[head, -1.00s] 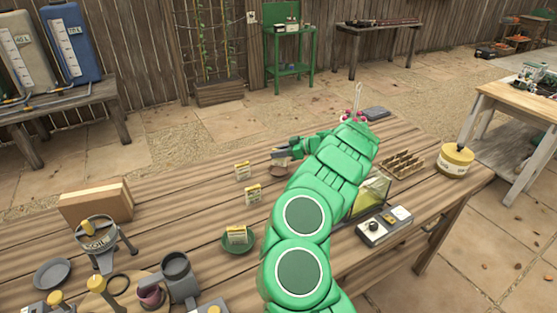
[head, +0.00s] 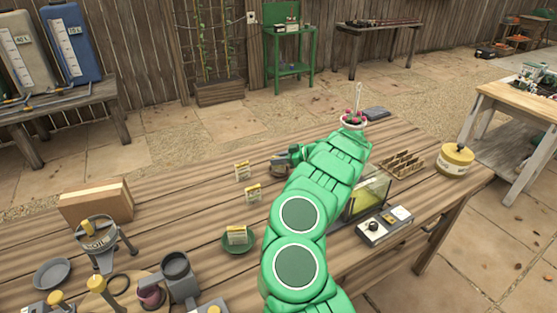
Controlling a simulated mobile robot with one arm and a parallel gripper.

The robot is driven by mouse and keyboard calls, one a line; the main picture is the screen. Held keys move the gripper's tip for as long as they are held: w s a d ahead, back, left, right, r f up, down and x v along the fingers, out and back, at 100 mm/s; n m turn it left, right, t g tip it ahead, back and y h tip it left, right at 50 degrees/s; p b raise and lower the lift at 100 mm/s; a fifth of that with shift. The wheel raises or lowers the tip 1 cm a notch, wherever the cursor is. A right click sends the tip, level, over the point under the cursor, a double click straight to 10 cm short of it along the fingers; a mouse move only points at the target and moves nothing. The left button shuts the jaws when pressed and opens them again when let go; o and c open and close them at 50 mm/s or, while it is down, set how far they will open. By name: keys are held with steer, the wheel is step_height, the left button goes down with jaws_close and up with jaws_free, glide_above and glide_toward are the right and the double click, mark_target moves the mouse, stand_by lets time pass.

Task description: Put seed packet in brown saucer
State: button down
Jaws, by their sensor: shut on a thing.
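My gripper (head: 281,160) is at the far middle of the bench, right over the brown saucer (head: 277,173). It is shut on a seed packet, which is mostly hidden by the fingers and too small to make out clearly. The brown saucer is partly hidden by my gripper and arm. I cannot tell whether the held packet touches the saucer. Other yellow-and-white seed packets stand to the left: one (head: 242,171) and another (head: 253,192) on the bench, and one (head: 237,234) in a green saucer (head: 250,246).
A pot with red things (head: 353,121) stands at the far edge beyond my arm. A seedling tray (head: 403,164), a yellow-lidded tub (head: 455,159) and a meter box (head: 383,227) are on the right. A soil sieve (head: 97,236) and a brown box (head: 96,201) are on the left.

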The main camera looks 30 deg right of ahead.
steer(key=shift+f, duration=0.1)
steer(key=c, duration=1)
jaws_free()
